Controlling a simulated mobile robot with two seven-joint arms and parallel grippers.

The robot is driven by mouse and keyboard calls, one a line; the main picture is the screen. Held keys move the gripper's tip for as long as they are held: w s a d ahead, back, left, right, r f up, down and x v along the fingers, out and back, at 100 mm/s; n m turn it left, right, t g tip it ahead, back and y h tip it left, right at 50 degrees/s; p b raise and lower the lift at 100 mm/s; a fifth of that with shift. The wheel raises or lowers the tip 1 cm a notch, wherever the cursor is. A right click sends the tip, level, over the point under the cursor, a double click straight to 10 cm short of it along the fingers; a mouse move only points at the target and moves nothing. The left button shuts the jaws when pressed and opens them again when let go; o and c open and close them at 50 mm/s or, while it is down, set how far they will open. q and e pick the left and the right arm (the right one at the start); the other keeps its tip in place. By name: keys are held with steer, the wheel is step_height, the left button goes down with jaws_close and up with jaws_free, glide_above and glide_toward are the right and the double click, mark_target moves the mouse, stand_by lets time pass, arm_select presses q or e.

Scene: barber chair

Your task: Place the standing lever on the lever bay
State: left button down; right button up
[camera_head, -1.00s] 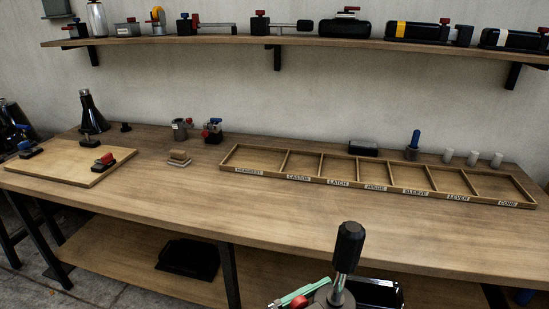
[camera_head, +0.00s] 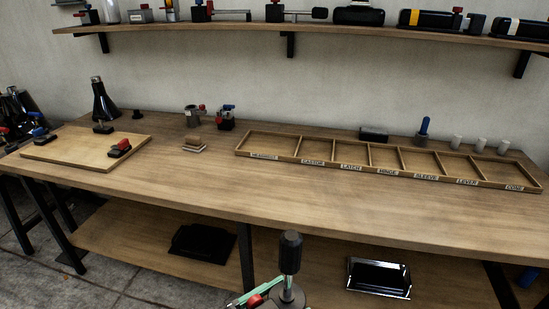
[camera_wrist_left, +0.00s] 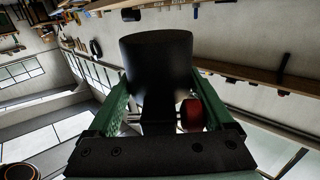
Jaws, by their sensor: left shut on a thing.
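The lever (camera_head: 290,255) has a black grip on a metal shaft and stands nearly upright at the bottom of the head view. My left gripper (camera_head: 265,294), with green fingers, is shut on it near its lower part; the base is cut off by the frame. In the left wrist view the black grip (camera_wrist_left: 157,65) lies between the fingers, beside a red knob (camera_wrist_left: 191,115). The lever bay (camera_head: 458,167) is the empty compartment labelled LEVER, second from the right in the wooden tray, well away from the gripper. My right gripper is out of view.
The workbench (camera_head: 300,195) is clear in front of the tray. White cylinders (camera_head: 480,145), a blue-handled tool (camera_head: 424,126) and a black block (camera_head: 374,134) stand behind it. A board (camera_head: 75,155) with parts lies left. A black tray (camera_head: 378,278) sits on the lower shelf.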

arm_select(q)
steer(key=w+a+r+n+t+y, duration=0.1)
steer(key=a+n+y, duration=0.4)
steer(key=a, duration=0.5)
steer(key=w+a+r+n+t+y, duration=0.1)
steer(key=a+r+n+t+y, duration=0.3)
steer(key=a+y, duration=0.5)
steer(key=shift+a+r+n+t+y, duration=0.3)
steer(key=shift+a+n+t+y, duration=0.1)
steer(key=shift+a+n+t, duration=0.75)
steer(key=shift+w+a, duration=0.1)
steer(key=shift+m+t, duration=0.25)
steer(key=s+d+r+m+g+h, duration=0.2)
steer(key=d+r+m+h, duration=0.1)
steer(key=d+m+h, duration=0.1)
steer(key=s+d+r+m+g+h, duration=0.1)
steer(key=d+r+m+g+h, duration=0.1)
steer(key=d+h, duration=0.5)
steer(key=shift+s+d+r+m+h, duration=0.35)
steer(key=shift+d+r+m, duration=0.25)
steer(key=shift+d+m, duration=0.5)
